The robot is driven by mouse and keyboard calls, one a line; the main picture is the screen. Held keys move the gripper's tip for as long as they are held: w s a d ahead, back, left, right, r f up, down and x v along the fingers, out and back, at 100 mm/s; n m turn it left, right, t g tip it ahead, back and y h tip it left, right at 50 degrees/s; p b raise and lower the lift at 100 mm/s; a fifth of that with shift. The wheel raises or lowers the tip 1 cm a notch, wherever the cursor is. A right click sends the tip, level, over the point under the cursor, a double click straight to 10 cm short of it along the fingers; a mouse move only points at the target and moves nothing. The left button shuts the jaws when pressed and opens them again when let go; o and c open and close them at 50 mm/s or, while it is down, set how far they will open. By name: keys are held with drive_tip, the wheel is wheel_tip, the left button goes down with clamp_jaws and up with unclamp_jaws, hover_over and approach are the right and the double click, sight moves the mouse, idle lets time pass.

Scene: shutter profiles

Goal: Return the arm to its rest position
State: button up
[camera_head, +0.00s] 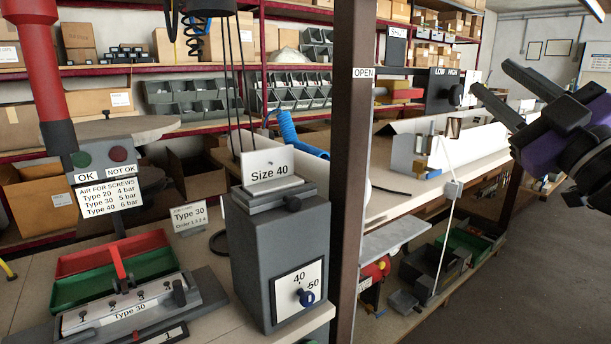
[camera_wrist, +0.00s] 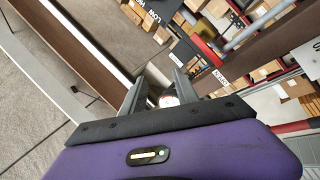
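My arm is at the right edge in the head view, dark with a purple part. My gripper (camera_head: 492,78) is raised in the air and points left, towards the low/high switch box (camera_head: 443,92). Its two fingers stand apart with nothing held between them. In the wrist view my gripper (camera_wrist: 157,82) also shows two separate fingers beyond the purple housing.
A dark post (camera_head: 352,180) labelled OPEN stands mid-picture. A long workbench (camera_head: 400,195) runs behind the post. Floor (camera_head: 545,250) below my arm looks clear.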

drive_tip(key=s+d+f+m+t+h, duration=0.1)
drive_tip(key=s+f+m+h, duration=0.2)
drive_tip(key=f+m+h, duration=0.45)
drive_tip(key=s+d+f+m+t+h, duration=0.1)
drive_tip(key=s+d+f+m+h, duration=0.3)
drive_tip(key=f, duration=0.7)
drive_tip(key=s+a+f+m+g, duration=0.2)
drive_tip(key=s+a+f+m, duration=0.1)
drive_tip(key=s+f, duration=0.4)
drive_tip(key=s+a+f+m+g, duration=0.1)
drive_tip(key=s+a+f+m, duration=0.15)
drive_tip(key=s+f, duration=0.45)
drive_tip(key=s+a+f+n+g+y, duration=0.2)
drive_tip(key=s+a+f+g, duration=0.1)
drive_tip(key=s+f, duration=0.65)
drive_tip(key=s+a+f+n+g+y, duration=0.3)
drive_tip(key=s+f, duration=0.4)
drive_tip(key=s, duration=0.6)
wheel_tip(320, 180, up, 15)
drive_tip(key=a+m+p, duration=0.1)
drive_tip(key=p, duration=1.4)
drive_tip(key=shift+h, duration=0.35)
